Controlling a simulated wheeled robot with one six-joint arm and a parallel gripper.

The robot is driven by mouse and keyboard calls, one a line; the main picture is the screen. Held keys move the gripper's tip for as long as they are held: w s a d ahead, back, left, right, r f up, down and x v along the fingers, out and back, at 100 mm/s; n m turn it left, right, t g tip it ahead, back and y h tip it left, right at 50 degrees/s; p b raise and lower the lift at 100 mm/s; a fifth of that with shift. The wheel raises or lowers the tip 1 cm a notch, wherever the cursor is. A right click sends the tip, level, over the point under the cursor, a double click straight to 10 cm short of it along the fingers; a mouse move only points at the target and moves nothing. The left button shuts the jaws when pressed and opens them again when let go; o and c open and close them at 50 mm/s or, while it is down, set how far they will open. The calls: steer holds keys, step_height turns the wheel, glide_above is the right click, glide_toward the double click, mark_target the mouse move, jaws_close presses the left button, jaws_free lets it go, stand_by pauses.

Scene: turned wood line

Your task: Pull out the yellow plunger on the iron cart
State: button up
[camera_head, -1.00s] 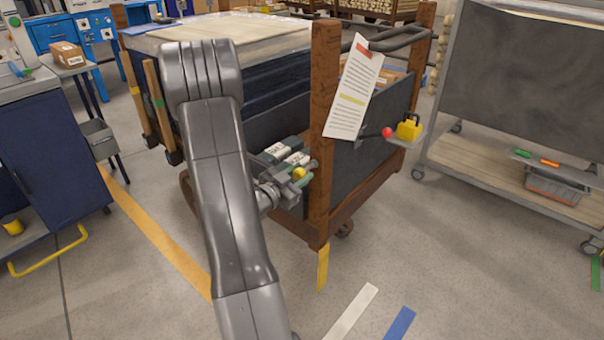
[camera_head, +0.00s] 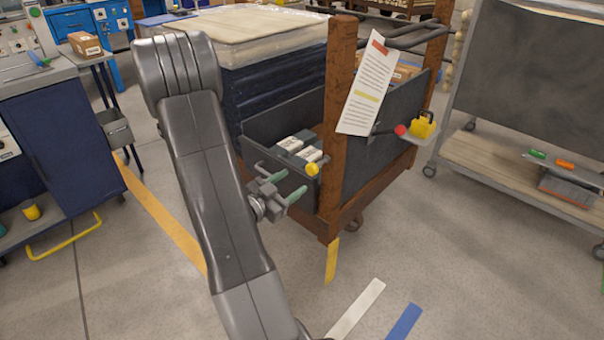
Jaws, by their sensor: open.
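The yellow plunger (camera_head: 312,168) shows as a small round yellow knob at the front side of the rusty-brown iron cart (camera_head: 337,120), just left of its near corner post. My gripper (camera_head: 289,185) has two green-tipped fingers spread apart with nothing between them. It is below and left of the plunger, with a small gap in the picture. The plunger's shaft is hidden, so I cannot tell how far it stands out.
A paper sheet (camera_head: 366,87) hangs on the corner post. A red ball knob (camera_head: 399,130) and a yellow padlock (camera_head: 424,126) are at the cart's right side. White-labelled boxes (camera_head: 299,145) lie in the cart. A grey trolley (camera_head: 480,150) stands right. Floor in front is clear.

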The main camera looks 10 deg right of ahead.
mark_target(309, 170)
steer(key=shift+v, duration=2.65)
steer(key=b+x, duration=0.1)
steer(key=x, duration=1.4)
steer(key=shift+a, duration=0.1)
